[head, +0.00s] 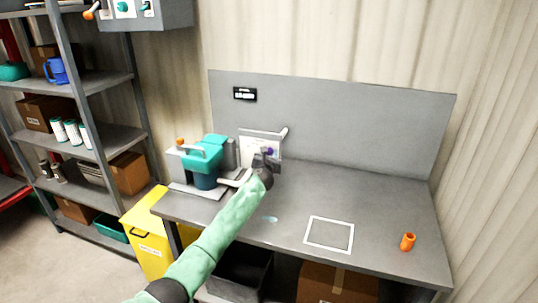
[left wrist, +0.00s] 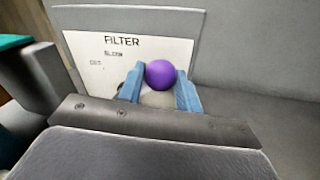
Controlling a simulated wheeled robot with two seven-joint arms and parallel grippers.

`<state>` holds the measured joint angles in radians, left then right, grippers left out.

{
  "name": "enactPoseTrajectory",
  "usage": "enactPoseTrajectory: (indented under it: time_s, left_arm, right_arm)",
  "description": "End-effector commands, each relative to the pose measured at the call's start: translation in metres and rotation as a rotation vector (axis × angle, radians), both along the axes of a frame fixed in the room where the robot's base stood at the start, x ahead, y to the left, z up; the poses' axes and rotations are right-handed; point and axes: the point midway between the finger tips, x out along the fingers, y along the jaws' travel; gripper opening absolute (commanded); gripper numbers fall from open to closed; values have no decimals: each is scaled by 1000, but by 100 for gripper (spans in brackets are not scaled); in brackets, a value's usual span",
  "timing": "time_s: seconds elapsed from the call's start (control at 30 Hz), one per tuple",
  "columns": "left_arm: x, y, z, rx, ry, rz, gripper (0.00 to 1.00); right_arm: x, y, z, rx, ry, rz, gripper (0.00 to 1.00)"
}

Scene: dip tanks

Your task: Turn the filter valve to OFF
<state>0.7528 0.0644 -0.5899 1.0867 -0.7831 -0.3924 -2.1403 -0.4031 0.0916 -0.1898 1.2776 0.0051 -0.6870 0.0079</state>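The filter valve shows its purple ball knob (left wrist: 160,73) in front of a white panel (left wrist: 85,50) headed FILTER; the smaller lines below are hard to read. In the head view the purple knob (head: 269,151) is small, at the tip of my left gripper (head: 264,163). In the left wrist view the blue fingers of my left gripper (left wrist: 159,92) stand on both sides of the knob, very close to it. A pale grey part lies between them below the knob. Whether the fingers press on it I cannot tell. The valve's pointer is hidden. My right gripper is not in view.
A teal-and-grey machine (head: 205,155) stands left of the panel on the grey bench (head: 385,205). A white square outline (head: 330,249) and an orange cup (head: 408,241) are to the right. A yellow bin (head: 148,237) and shelves (head: 92,145) stand left. The bench's right half is mostly clear.

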Motion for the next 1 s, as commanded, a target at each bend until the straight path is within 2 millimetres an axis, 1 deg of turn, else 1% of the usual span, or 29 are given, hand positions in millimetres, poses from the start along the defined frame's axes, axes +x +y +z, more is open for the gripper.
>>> enactPoseTrajectory:
  time_s: [0.3, 0.33, 0.4, 0.57, 0.67, 1.0]
  left_arm:
    - [0, 1, 3, -21, 7, 0, 0]
    - [1, 2, 4, -28, 9, 0, 0]
    - [1, 3, 6, -50, 17, 0, 0]
    - [3, 8, 12, -129, 43, 0, 0]
    - [4, 13, 16, -191, 63, 1, 0]
    - [10, 30, 24, -419, 137, 1, 0]
  right_arm:
    - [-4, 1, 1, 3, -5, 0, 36]
    - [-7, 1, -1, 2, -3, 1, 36]
    - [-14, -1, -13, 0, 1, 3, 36]
    - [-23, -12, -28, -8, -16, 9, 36]
    - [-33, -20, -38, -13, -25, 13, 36]
    - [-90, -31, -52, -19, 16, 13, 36]
